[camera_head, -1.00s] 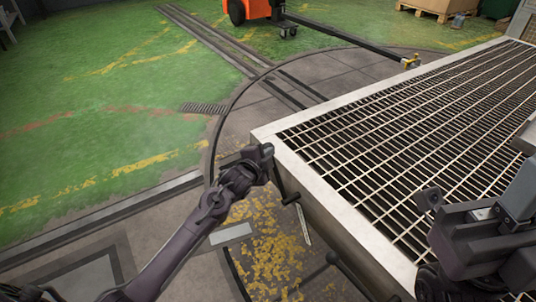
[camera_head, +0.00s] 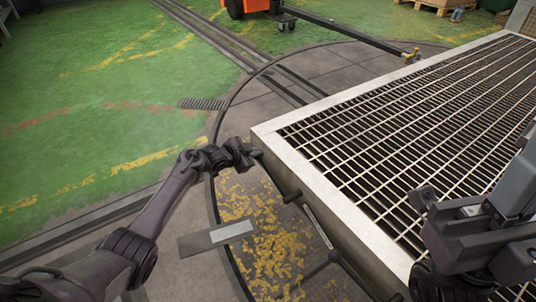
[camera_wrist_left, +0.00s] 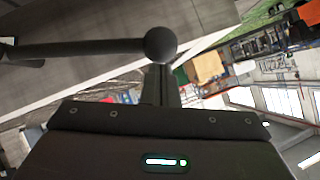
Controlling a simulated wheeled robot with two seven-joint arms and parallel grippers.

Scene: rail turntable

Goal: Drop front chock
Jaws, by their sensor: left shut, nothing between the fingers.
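My left gripper (camera_head: 256,154) is shut and empty, beside the near left corner of the grated deck (camera_head: 268,133). In the left wrist view its closed fingers (camera_wrist_left: 165,85) point toward a black ball knob (camera_wrist_left: 160,44) on a dark bar. I cannot tell whether they touch it. I cannot make out which part is the front chock. My right gripper (camera_head: 425,198) is over the grating at the right; its jaws are unclear.
Rails (camera_head: 285,82) cross the turntable ring toward the back. A bar with a yellow end (camera_head: 411,54) reaches the deck's far side. The green floor (camera_head: 90,110) at left is clear.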

